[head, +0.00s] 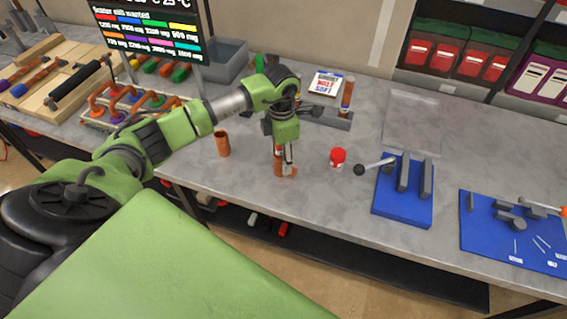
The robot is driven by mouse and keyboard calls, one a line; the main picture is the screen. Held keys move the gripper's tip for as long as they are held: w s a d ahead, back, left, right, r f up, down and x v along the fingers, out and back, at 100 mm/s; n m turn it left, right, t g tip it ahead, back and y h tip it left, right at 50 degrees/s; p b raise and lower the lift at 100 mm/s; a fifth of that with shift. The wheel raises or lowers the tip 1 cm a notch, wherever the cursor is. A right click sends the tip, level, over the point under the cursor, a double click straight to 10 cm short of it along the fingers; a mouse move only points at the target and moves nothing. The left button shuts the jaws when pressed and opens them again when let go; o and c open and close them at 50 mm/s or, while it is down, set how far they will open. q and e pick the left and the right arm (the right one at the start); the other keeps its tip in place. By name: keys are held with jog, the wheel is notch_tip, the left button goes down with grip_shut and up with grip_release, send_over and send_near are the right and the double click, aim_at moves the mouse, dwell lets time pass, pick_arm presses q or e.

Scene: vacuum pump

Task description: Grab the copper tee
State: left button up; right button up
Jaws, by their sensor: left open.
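The copper tee (279,168) stands on the grey workbench near its front edge, below my left gripper. My left gripper (285,158) points down over it, jaws open, with the fingers at the tee and covering part of it. I cannot tell whether the fingers touch it. My right gripper is not in view.
A blue fixture (403,205) with a ball-ended lever and a blue mat (512,232) lie farther right.

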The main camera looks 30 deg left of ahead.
pick_arm(q)
jog(key=shift+c, duration=1)
jog(key=c, duration=1.1)
jog(key=shift+o, duration=0.2)
